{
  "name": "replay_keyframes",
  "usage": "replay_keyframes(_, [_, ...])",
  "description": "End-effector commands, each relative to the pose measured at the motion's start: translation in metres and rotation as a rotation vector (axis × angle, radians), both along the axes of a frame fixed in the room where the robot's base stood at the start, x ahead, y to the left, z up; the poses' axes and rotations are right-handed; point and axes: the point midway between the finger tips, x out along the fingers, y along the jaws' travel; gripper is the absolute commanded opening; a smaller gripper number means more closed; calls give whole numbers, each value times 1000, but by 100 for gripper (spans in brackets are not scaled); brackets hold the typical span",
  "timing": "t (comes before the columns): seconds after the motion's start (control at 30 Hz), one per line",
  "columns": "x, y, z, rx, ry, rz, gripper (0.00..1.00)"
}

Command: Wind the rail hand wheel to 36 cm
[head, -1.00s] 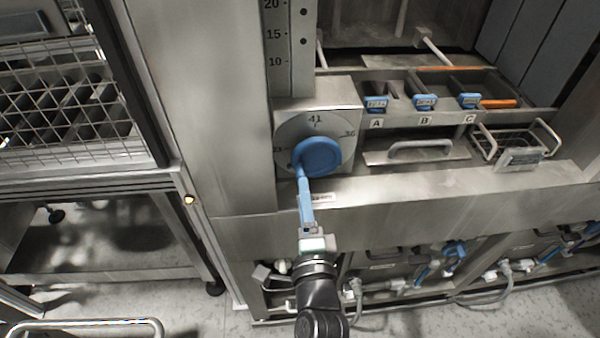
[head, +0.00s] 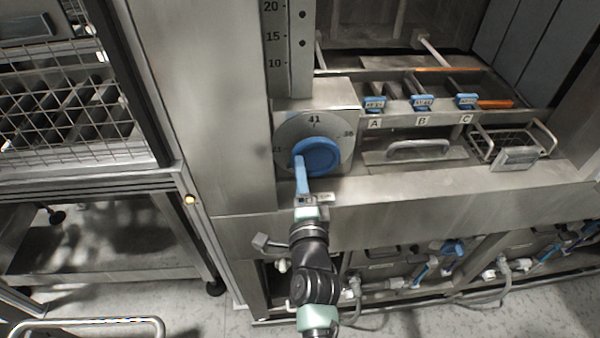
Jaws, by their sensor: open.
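The rail hand wheel is a blue round knob (head: 318,157) on a grey dial plate (head: 330,126) at the washer's front left. The wheel's left edge is partly hidden behind the fingers.
A vertical scale (head: 288,45) marked 10, 15 and 20 stands above the dial. To the right are blue-handled slots A, B and C (head: 422,102), a handled lid (head: 418,150) and a wire basket (head: 512,145). A mesh cage (head: 70,110) stands left.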

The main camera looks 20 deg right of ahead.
Motion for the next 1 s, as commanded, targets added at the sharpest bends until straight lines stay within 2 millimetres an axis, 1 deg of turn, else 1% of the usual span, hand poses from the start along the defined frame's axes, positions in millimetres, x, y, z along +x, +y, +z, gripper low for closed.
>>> replay_keyframes(0.03, [4,-1,7,-4,-11,1,55])
replay_keyframes(0.23, [4,-1,8,-5,-13,1,55])
replay_keyframes(0.27, [4,-1,8,-5,-13,1,53])
replay_keyframes(0.4, [4,-1,8,-5,-13,1,28])
replay_keyframes(0.43, [4,-1,9,-5,-14,1,24])
replay_keyframes(0.7, [4,-3,4,-5,-15,1,23])
replay_keyframes(0.77, [4,-4,2,-5,-15,0,5])
replay_keyframes(0.8, [3,-5,1,-6,-16,0,1])
replay_keyframes(1.0, [2,-9,-6,-4,-12,-2,1])
